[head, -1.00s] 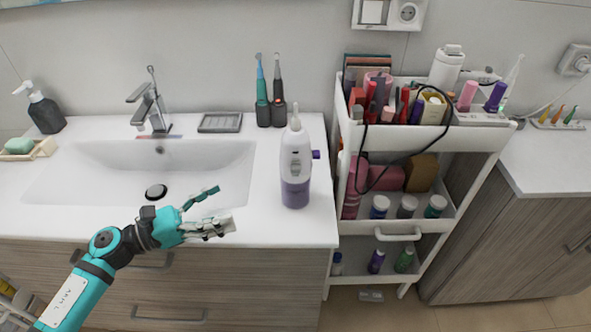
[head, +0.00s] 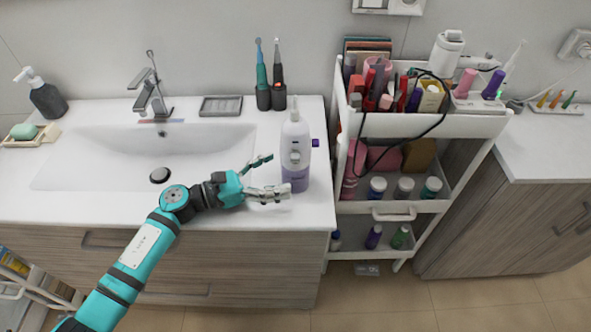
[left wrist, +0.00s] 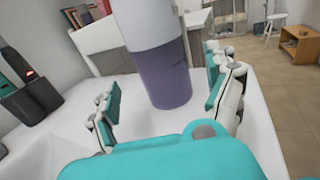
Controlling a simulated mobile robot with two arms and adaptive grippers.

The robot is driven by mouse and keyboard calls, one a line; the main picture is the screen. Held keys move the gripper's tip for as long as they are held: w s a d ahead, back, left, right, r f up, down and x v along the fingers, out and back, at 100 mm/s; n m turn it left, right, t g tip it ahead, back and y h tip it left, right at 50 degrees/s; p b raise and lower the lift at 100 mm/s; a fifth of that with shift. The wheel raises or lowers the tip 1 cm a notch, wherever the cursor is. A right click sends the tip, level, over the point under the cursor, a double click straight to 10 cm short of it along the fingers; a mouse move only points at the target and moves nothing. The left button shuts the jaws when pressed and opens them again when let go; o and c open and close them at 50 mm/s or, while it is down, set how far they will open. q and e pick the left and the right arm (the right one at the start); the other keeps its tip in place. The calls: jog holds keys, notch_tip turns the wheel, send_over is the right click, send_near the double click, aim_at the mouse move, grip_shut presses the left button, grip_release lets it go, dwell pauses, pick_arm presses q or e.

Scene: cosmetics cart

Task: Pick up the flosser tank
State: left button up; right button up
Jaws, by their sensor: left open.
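The flosser, with a white upper body and purple tank (head: 296,180), stands upright on the counter right of the sink. In the left wrist view its purple tank (left wrist: 162,76) is ahead between my fingers, and its top is cut off. My left gripper (head: 278,174) is open, low over the counter just left of the tank, its fingers pointing right at it. In the left wrist view my left gripper (left wrist: 165,98) has one finger on each side of the tank; gaps show and I cannot see contact. My right gripper is not in view.
The sink (head: 110,165) is left of the flosser. Two electric toothbrushes (head: 271,95) and a grey soap dish (head: 221,105) stand behind. A loaded white cart (head: 475,125) stands close on the right. The counter around the flosser is clear.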

aim_at(283, 172)
pick_arm(q)
jog(key=shift+w+d+r, duration=0.1)
jog(key=shift+d, duration=0.2)
jog(key=p+x, duration=0.2)
jog(key=x, duration=0.1)
jog(key=shift+d, duration=0.35)
jog(key=shift+w+d+p, duration=0.25)
jog(key=shift+d+p, duration=0.05)
jog(key=shift+d, duration=0.2)
jog(key=shift+a, duration=0.1)
jog(key=shift+c, duration=0.9)
jog(key=c, duration=1.1)
